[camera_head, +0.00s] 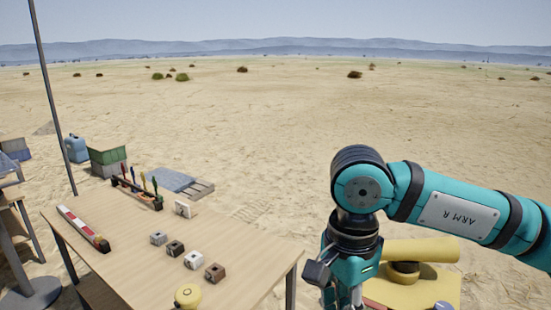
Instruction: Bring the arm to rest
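My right arm, teal and black and marked "ARM R", comes in from the right edge and bends downward at a black-capped joint. My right gripper (340,296) hangs below it at the bottom of the view, to the right of the wooden table. Its lower part is cut off by the bottom edge, so I cannot see whether its fingers are apart or hold anything. My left arm and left gripper are not in view.
The wooden table (125,225) carries several small cubes (175,248), a red-and-white bar (82,228), a tool rack (137,192) and a yellow round object (187,296). A yellow surface (437,287) lies behind my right gripper. Open sand lies beyond.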

